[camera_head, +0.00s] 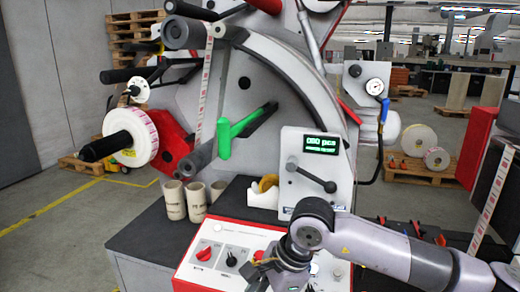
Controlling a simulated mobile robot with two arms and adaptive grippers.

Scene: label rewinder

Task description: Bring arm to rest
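The rewinder (275,95) fills the middle of the view. On its face a bright green arm (240,128) slopes up to the right from a thick green end. A black lever with a round grip (312,175) is on the grey box with the lit display. My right arm comes in from the lower right and bends down over the control panel (225,245). My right gripper (262,274) is low over the panel near its knobs, partly hidden and small, so its fingers cannot be made out. My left gripper is not in view.
A white label roll (132,138) sits on a spindle at the left. Several cardboard cores (174,200) and a tape dispenser (265,192) stand on the dark ledge. A pressure gauge (374,87) is at the right. Pallets and rolls lie on the floor behind.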

